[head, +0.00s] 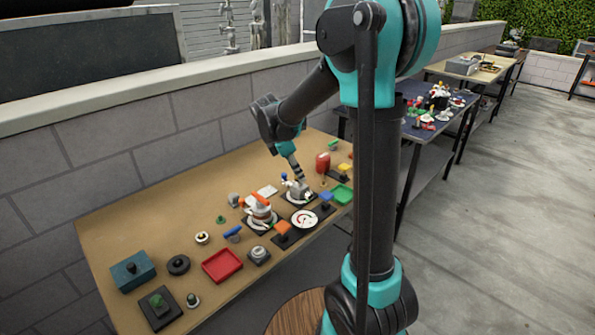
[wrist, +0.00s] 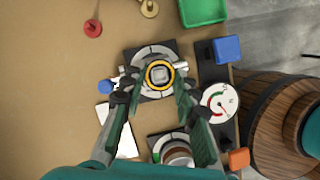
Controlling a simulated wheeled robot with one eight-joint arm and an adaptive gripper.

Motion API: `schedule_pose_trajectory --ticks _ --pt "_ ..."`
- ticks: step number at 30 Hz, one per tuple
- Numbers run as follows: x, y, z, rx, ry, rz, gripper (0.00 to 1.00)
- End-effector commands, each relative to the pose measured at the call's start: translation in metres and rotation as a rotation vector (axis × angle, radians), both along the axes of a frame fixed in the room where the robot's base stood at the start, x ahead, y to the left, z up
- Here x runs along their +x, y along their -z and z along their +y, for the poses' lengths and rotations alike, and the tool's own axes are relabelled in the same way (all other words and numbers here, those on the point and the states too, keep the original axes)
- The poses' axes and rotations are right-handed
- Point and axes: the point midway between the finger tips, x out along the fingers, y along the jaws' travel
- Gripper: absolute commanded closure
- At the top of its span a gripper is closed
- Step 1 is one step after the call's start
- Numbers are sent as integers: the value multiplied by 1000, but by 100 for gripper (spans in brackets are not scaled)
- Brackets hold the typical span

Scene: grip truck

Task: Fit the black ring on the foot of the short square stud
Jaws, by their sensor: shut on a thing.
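My gripper (head: 299,179) reaches down at the far part of the table. A black ring-shaped thing (head: 178,264) lies flat on the near left of the table, apart from my gripper. I cannot clearly identify the short square stud.
A red tray (head: 222,265), a teal block (head: 133,271) and a dark plate with a green knob (head: 160,308) stand nearby. A dial gauge (wrist: 219,102), blue block (wrist: 227,49) and green tray (wrist: 203,10) are right of my gripper. Bare tabletop lies along the wall.

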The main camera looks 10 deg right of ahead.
Motion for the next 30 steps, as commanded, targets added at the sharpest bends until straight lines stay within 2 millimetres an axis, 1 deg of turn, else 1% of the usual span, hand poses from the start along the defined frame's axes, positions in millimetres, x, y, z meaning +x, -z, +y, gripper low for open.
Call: schedule_pose_trajectory --ticks 13,30 --pt "0 1 0 0 0 0 100" --pt "0 13 0 0 0 0 100"
